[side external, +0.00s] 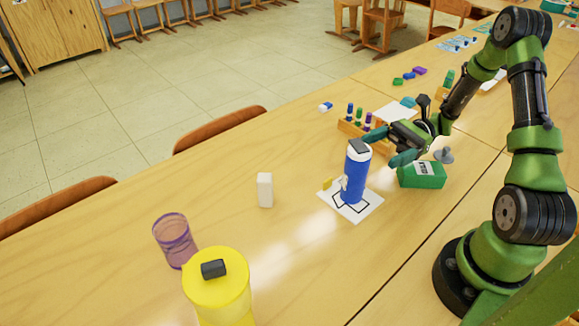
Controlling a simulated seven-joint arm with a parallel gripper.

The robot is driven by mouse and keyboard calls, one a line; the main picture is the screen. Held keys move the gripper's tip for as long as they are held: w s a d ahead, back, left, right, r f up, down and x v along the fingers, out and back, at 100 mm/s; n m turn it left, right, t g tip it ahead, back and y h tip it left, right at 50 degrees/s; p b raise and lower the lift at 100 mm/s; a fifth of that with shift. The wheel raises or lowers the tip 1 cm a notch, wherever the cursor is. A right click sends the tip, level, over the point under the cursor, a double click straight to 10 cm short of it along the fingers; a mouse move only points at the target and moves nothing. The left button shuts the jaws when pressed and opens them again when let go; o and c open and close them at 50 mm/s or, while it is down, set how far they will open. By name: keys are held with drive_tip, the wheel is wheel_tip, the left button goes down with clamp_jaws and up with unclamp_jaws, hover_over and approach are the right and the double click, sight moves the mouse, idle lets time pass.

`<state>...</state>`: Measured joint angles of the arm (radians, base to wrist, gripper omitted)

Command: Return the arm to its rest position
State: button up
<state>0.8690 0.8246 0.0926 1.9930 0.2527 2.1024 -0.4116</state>
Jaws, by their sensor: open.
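My gripper (388,147) is at the right of the work area, above the wooden table (300,260). Its fingers are apart, beside the upper part of a blue bottle (354,178) with a white band and dark cap. I cannot tell whether a finger touches the bottle. The bottle stands upright on a white sheet (368,207) with a black outline drawn on it. My arm reaches in from the right, bent at the elbow.
A green box (422,175) lies just right of the bottle, under my gripper. A wooden rack (352,129) with coloured pieces stands behind. A white block (265,190), purple cup (175,240) and yellow container (217,287) stand to the left. The front middle table is clear.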

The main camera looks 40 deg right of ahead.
drive_tip(key=shift+s+d, duration=0.2)
drive_tip(key=shift+d, duration=0.9)
